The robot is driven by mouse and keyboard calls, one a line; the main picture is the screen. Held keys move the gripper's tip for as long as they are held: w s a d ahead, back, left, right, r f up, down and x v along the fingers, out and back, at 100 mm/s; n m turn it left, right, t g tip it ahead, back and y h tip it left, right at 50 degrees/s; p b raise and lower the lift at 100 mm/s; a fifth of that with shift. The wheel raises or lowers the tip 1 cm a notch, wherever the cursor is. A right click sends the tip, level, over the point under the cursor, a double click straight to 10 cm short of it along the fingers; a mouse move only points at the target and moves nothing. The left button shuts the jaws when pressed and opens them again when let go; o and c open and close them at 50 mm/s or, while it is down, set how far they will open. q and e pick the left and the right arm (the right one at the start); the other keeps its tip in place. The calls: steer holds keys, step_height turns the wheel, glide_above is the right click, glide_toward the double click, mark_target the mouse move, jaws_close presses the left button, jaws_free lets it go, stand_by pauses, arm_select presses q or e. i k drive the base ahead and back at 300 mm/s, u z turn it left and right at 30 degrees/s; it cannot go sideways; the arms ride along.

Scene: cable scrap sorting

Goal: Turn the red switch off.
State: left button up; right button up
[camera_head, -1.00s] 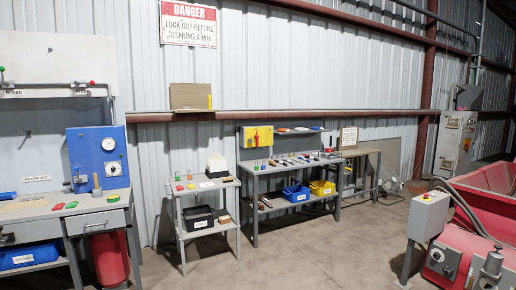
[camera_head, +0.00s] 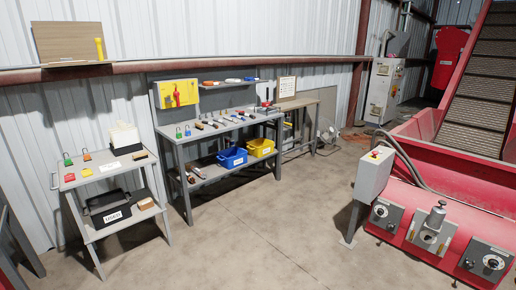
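A red button (camera_head: 376,154) on a small yellow plate shows on top of a grey control box (camera_head: 372,176) on a post at the right. A yellow box (camera_head: 177,94) with red parts stands at the back of the long workbench. The red machine (camera_head: 440,205) at the right carries dark panels with round knobs (camera_head: 493,262); their settings are too small to read. Neither of my grippers shows.
A small side table (camera_head: 120,172) with padlocks and a black bin (camera_head: 109,210) stands left. The long workbench (camera_head: 215,132) holds several tools, with blue (camera_head: 232,157) and yellow (camera_head: 261,146) bins below. A grey cabinet (camera_head: 383,91) stands at the back. The concrete floor (camera_head: 260,235) is open.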

mark_target(176, 94)
steer(key=z, duration=0.3)
steer(key=i, duration=2.8)
steer(key=u, duration=0.6)
steer(key=i, duration=2.5)
steer(key=u, duration=0.55)
